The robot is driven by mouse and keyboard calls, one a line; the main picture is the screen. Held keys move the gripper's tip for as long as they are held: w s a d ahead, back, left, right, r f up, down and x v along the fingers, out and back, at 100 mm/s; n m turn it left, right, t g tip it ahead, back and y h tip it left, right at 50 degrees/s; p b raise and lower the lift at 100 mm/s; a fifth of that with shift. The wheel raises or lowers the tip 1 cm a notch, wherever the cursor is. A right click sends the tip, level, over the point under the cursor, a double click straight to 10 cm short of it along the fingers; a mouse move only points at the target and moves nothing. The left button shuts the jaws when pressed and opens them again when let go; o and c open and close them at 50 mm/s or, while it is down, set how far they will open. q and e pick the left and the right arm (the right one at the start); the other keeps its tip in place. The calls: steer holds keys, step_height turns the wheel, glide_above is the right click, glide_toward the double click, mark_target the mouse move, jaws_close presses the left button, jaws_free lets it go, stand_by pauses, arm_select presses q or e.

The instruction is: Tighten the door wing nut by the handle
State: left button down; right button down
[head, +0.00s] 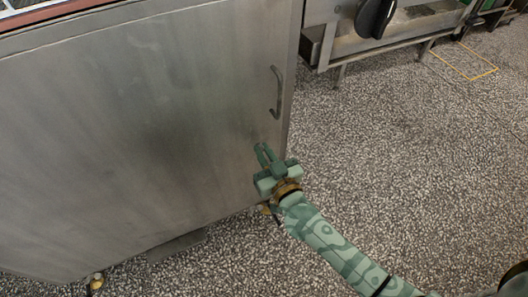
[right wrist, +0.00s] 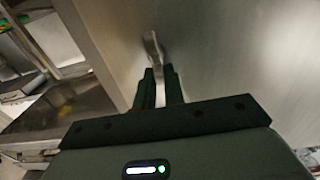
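The steel door (head: 130,130) fills the left of the head view. Its curved bar handle (head: 276,92) stands near the door's right edge. My right gripper (head: 262,147) is in front of the door, below the handle, with its fingers pointing up toward it. The fingers are parted, and I see nothing clearly held. In the right wrist view the handle (right wrist: 152,45) rises beyond the fingertips, in line with the gap between the fingers (right wrist: 160,85). I cannot make out a wing nut in either view; the gripper may hide it. My left gripper is not in view.
A steel machine with a black knob (head: 376,17) stands at the upper right. A caster (head: 96,281) shows under the cabinet at the lower left. The speckled floor (head: 420,150) right of the door is clear, with a yellow line (head: 470,78) marked on it.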

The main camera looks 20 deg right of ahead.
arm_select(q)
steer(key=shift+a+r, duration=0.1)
arm_select(e)
steer(key=shift+d+m, duration=0.1)
steer(key=shift+m, duration=0.3)
steer(key=m+p, duration=0.1)
steer(key=m, duration=0.1)
steer(key=m+p, duration=0.1)
steer(key=m, duration=0.1)
steer(key=shift+d+m, duration=0.4)
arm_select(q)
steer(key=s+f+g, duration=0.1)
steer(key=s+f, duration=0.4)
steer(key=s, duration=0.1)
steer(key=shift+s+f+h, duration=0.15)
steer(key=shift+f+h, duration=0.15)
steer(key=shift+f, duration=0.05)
arm_select(e)
steer(key=m, duration=0.4)
steer(key=f+m, duration=0.1)
steer(key=m, duration=0.3)
steer(key=d+f+m, duration=0.1)
steer(key=m, duration=0.3)
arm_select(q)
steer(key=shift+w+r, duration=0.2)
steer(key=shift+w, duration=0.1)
arm_select(e)
steer(key=shift+m, duration=0.3)
